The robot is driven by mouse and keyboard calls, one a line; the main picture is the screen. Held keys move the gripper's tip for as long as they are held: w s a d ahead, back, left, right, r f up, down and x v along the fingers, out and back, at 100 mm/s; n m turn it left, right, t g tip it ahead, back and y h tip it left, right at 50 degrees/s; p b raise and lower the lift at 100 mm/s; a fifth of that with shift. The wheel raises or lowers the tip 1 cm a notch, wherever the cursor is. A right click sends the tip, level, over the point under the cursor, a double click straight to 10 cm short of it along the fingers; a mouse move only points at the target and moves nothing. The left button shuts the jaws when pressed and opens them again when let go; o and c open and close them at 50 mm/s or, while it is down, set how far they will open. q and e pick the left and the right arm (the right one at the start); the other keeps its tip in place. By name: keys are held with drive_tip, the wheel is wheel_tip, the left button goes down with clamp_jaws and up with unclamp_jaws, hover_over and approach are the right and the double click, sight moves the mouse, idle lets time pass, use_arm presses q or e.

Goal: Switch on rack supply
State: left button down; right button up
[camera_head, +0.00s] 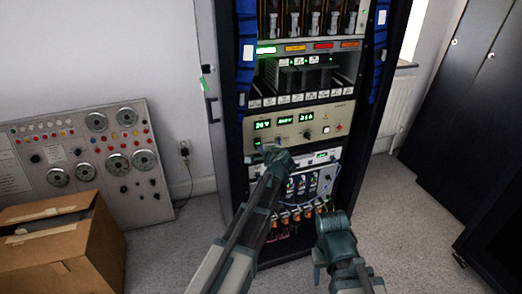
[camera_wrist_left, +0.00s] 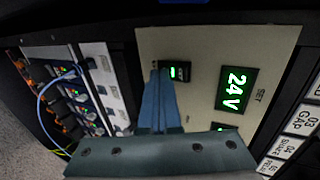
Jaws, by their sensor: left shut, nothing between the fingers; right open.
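The rack supply (camera_head: 345,108) is a beige panel in the rack with green lit displays, one reading 24 V, and a knob. A small black switch with a green glow (camera_head: 257,142) sits at its lower left; the switch also shows in the left wrist view (camera_wrist_left: 181,71). My left gripper (camera_head: 268,149) is shut and empty in front of the panel's lower left. In the left wrist view its fingertips (camera_wrist_left: 158,74) are right beside the switch and partly overlap its edge; contact cannot be told. My right gripper (camera_head: 322,264) is open and low in front of the rack.
Above the supply is a row of labelled modules (camera_head: 300,97). Below it are a pale panel (camera_head: 322,156) and a bay with wires and orange connectors (camera_head: 300,214). A cardboard box (camera_head: 75,250) and a gauge panel (camera_head: 85,150) stand at left. Dark cabinets (camera_head: 465,110) stand at right.

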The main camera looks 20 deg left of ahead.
use_arm(q)
drive_tip(key=shift+w+r, duration=0.1)
drive_tip(key=shift+r, duration=0.05)
use_arm(e)
drive_tip(key=shift+r, duration=0.1)
use_arm(q)
drive_tip(key=shift+r+p, duration=0.75)
drive_tip(key=shift+p, duration=0.1)
use_arm(e)
drive_tip(key=shift+r, duration=0.7)
